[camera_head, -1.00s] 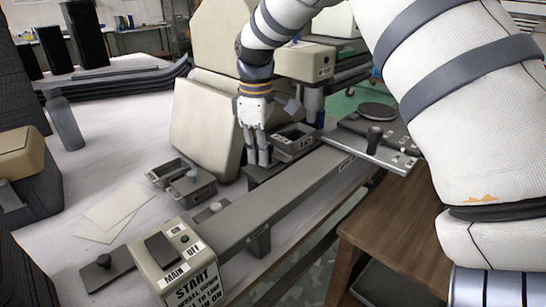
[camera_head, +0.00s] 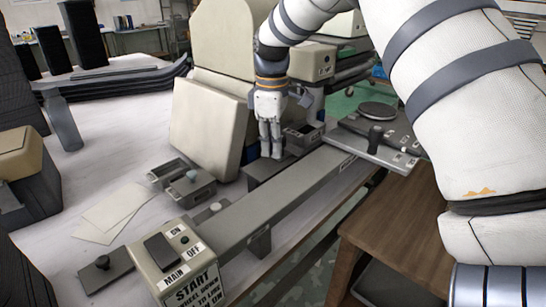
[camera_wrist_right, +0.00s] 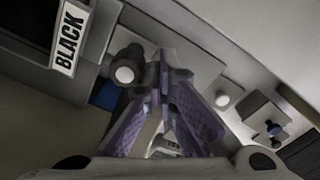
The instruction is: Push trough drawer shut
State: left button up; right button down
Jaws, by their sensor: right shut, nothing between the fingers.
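A small open-topped grey trough (camera_head: 303,134) stands at the far end of the long grey rail, beside the large beige machine body. I take it for the trough drawer; how far it sits in is unclear. My right gripper (camera_head: 270,155) points down just left of the trough, with its fingers together and nothing held. It hides part of the trough's near side, and I cannot tell whether it touches it. In the right wrist view the gripper's purple-padded fingers (camera_wrist_right: 165,115) show near a dark knob with a pale end (camera_wrist_right: 125,72). My left gripper is not in view.
A beige panel (camera_head: 205,125) stands left of the gripper. The long rail (camera_head: 290,190) runs toward the START box (camera_head: 180,262). A grey two-part tray (camera_head: 185,180) and paper sheets (camera_head: 110,212) lie left. A "BLACK" label (camera_wrist_right: 68,38) shows in the wrist view.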

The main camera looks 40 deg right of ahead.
jog(key=shift+a+r, duration=0.15)
jog(key=shift+a, duration=0.5)
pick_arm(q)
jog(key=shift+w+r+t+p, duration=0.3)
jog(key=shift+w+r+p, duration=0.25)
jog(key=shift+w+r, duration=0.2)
pick_arm(e)
notch_tip(320, 180, up, 7)
